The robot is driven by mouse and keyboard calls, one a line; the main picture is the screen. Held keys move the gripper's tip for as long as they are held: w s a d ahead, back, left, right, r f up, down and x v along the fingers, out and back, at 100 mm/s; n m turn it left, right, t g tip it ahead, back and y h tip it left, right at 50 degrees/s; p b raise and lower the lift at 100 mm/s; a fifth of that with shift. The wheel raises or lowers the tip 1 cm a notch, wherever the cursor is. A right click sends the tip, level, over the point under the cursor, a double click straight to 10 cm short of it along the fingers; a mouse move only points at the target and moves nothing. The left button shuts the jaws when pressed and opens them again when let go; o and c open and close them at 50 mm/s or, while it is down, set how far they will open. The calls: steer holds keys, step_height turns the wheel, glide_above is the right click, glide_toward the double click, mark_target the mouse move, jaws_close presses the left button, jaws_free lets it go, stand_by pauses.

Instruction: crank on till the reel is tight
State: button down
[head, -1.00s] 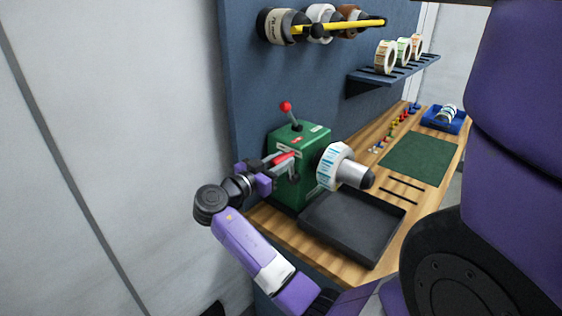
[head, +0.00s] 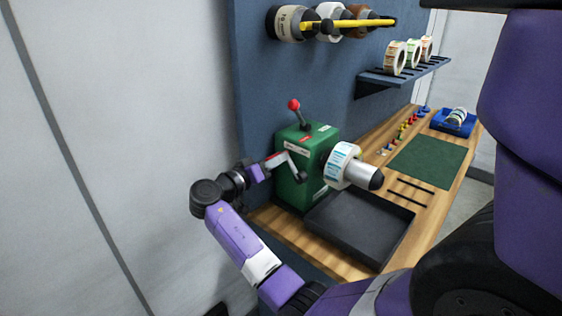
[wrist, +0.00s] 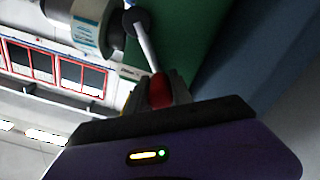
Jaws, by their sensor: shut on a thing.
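The green rewinder box (head: 316,146) stands on the bench, with a red-knobbed lever (head: 294,105) on top. Its grey crank arm (head: 291,160) runs from the hub up and left to a red handle (head: 275,158). My gripper (head: 268,167) is shut on this handle, left of the box. In the wrist view the red handle (wrist: 160,92) sits between the fingers, and the crank arm (wrist: 146,48) leads to a dark hub. The white reel with blue-marked labels (head: 342,165) is on the spindle at the box's right. How tight it is wound cannot be told.
A black tray (head: 318,228) lies below the reel. A green mat (head: 428,160), a blue bin (head: 454,123) and several small coloured pieces are farther back. A blue wall panel (head: 262,85) stands close behind, with rolls on a yellow-fronted holder and a shelf.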

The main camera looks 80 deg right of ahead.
step_height(320, 180, down, 8)
steer(key=w+d+n, duration=0.1)
steer(key=w+n, duration=0.1)
steer(key=n, duration=0.9)
steer(key=shift+w+n+p, duration=0.25)
steer(key=shift+n+p, duration=0.05)
steer(key=shift+d, duration=0.1)
steer(key=shift+r, duration=0.1)
steer(key=c, duration=1.1)
jaws_free()
steer(key=shift+b+v, duration=0.8)
steer(key=shift+v, duration=3.05)
steer(key=shift+r, duration=0.1)
